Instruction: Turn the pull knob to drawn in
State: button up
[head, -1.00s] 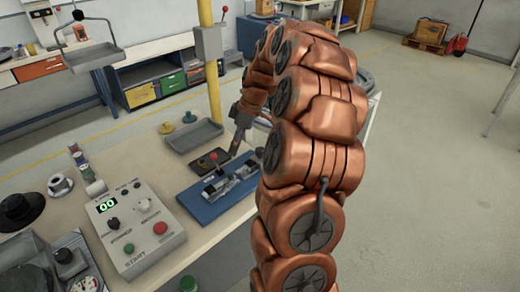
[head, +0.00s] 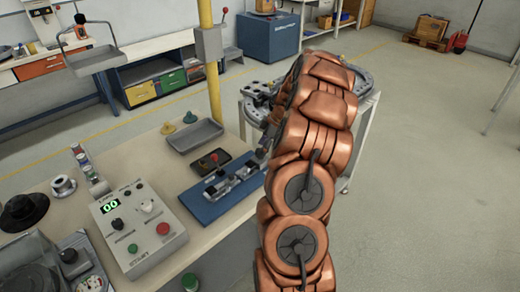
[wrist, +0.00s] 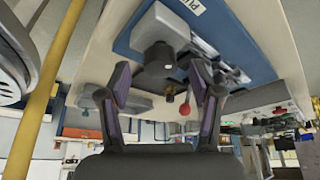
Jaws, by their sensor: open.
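A blue plate (head: 206,211) on the workbench carries grey blocks and metal fittings, and it also shows in the wrist view (wrist: 130,40). A dark round knob (wrist: 158,57), which looks like the pull knob, sticks out from a grey block at the plate's end in the wrist view. How far it is drawn out I cannot tell. My gripper (wrist: 160,72) is open, with one finger on each side of the knob and gaps visible. In the head view my arm hides the plate's right end and most of the gripper.
A red-balled lever (head: 214,158) stands behind the plate. A control box (head: 133,232) with a lit display is to the left. A grey tray (head: 193,136) lies further back beside a yellow post (head: 212,90). Open floor (head: 430,180) lies to the right.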

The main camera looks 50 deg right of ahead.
jog(key=shift+p+x, duration=0.3)
jog(key=shift+x, duration=1)
jog(key=c, duration=1.1)
